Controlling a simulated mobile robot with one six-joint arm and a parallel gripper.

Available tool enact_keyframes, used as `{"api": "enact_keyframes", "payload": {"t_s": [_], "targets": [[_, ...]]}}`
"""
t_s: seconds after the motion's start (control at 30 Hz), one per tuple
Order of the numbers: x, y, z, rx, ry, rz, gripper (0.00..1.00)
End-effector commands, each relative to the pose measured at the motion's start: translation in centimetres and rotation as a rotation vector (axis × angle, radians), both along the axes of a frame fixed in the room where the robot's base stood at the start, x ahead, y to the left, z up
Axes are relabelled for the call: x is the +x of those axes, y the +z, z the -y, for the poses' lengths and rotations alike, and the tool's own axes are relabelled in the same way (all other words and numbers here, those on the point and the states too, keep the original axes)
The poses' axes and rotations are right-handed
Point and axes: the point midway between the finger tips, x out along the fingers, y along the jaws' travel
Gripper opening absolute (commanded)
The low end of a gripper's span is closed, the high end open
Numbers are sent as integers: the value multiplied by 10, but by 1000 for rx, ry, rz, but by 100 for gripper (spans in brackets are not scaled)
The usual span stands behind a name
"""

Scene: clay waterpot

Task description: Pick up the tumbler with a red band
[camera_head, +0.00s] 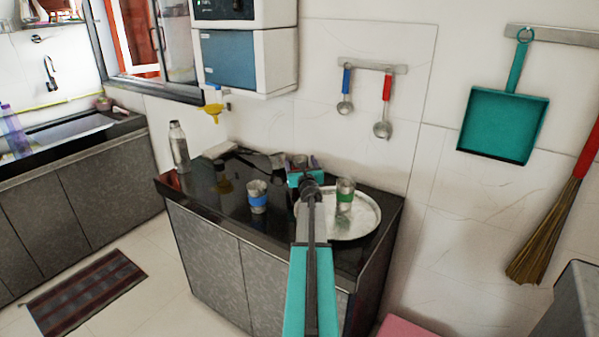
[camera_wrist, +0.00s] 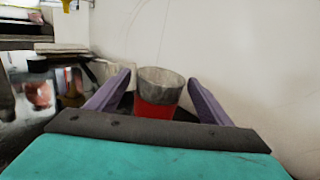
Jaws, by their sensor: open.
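The tumbler with a red band (camera_wrist: 158,93) is a grey metal cup, upright in the middle of the wrist view. My gripper (camera_wrist: 158,80) is open, with one purple finger on each side of the tumbler and visible gaps between. The tumbler's lower part is hidden by my gripper's body. In the head view my gripper (camera_head: 305,166) is over the back of the black counter (camera_head: 222,215), and my arm largely hides the red-banded tumbler there.
A blue-banded tumbler (camera_head: 257,197) stands left of my arm. A green-banded tumbler (camera_head: 344,192) stands on a round steel plate (camera_head: 355,225) to the right. A steel bottle (camera_head: 179,147) is at the counter's left. The white wall (camera_wrist: 245,65) rises close behind.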

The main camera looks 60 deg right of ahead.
Motion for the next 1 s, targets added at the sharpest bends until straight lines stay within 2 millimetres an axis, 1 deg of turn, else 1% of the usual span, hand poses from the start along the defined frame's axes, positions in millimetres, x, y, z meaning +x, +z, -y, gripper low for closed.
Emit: {"api": "enact_keyframes", "payload": {"t_s": [0.23, 0.5, 0.83, 1.0], "targets": [[0, 0, 0, 0, 1, 0, 73], [1, 0, 0, 0, 1, 0, 28], [1, 2, -1, -1, 1, 1, 28], [1, 9, -1, -1, 2, 0, 28]]}}
